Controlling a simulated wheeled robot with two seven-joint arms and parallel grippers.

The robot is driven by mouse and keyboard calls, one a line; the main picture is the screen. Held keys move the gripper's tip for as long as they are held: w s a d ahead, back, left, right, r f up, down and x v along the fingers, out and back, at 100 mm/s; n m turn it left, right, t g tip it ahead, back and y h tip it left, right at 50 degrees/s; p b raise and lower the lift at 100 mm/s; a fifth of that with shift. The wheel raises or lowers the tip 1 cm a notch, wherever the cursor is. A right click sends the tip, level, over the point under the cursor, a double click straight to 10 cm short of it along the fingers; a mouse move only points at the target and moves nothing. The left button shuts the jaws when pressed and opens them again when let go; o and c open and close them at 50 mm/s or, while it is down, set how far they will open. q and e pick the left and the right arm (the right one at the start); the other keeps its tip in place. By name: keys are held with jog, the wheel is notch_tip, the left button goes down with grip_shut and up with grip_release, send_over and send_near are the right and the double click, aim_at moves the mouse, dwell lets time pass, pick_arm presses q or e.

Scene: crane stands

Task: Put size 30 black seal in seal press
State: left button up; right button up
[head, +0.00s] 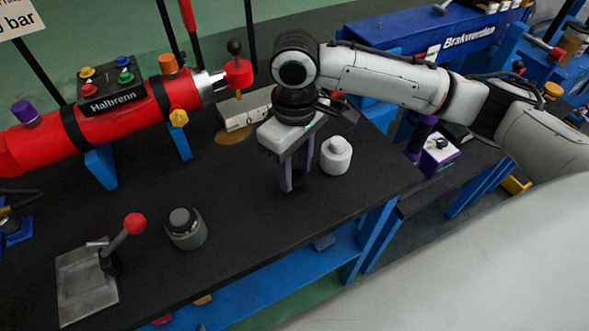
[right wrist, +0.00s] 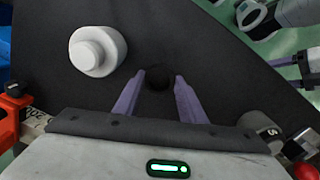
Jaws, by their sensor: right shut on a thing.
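My right gripper (head: 298,180) points down over the black bench top. Its purple fingers (right wrist: 158,92) are shut on a small dark round thing, which looks like the black seal (right wrist: 158,78), at the fingertips. The seal cannot be made out in the head view, and its size cannot be read. A metal plate with a red-knobbed lever, likely the seal press (head: 88,287), stands at the front left of the bench, well apart from the gripper.
A white lidded jar (head: 336,156) stands close beside the right gripper. A red cylinder (head: 60,135) marked Halbrenn lies along the back. A pale block (head: 243,112) sits behind.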

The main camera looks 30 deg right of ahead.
jog(key=shift+f, duration=0.15)
jog(key=o, duration=0.6)
jog(key=shift+f, duration=0.1)
jog(key=o, duration=0.4)
jog(key=shift+o, duration=0.2)
